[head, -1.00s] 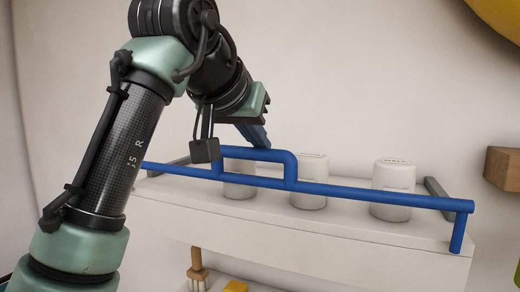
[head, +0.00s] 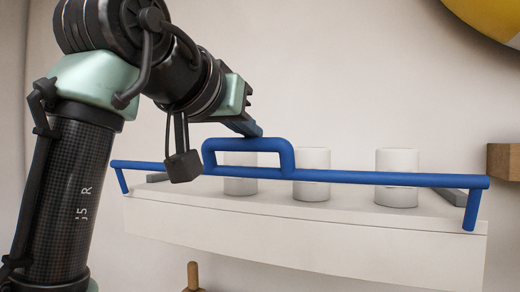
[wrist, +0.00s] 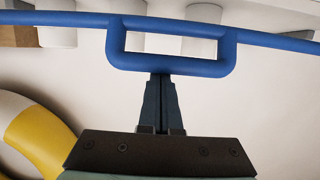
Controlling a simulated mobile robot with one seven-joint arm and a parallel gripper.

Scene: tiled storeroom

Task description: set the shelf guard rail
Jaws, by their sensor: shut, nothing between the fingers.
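The blue guard rail (head: 390,179) runs along the front of the white shelf (head: 300,237), with a raised handle loop (head: 247,145) left of its middle and a short leg bent down at each end. In the wrist view the rail (wrist: 270,40) crosses the top, its loop (wrist: 168,65) toward me. My gripper (head: 256,131) is at the top bar of the loop. In the wrist view my gripper (wrist: 160,78) has its fingers together, tips right at the loop's bar, with nothing between them. Whether they touch the bar I cannot tell.
White canisters (head: 397,178) stand on the shelf behind the rail. Grey side brackets (head: 445,195) lie at the shelf ends. A wooden block (head: 504,162) is on the wall at right, with a yellow and white ring (head: 492,18) above. A wooden handle (head: 193,275) shows below the shelf.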

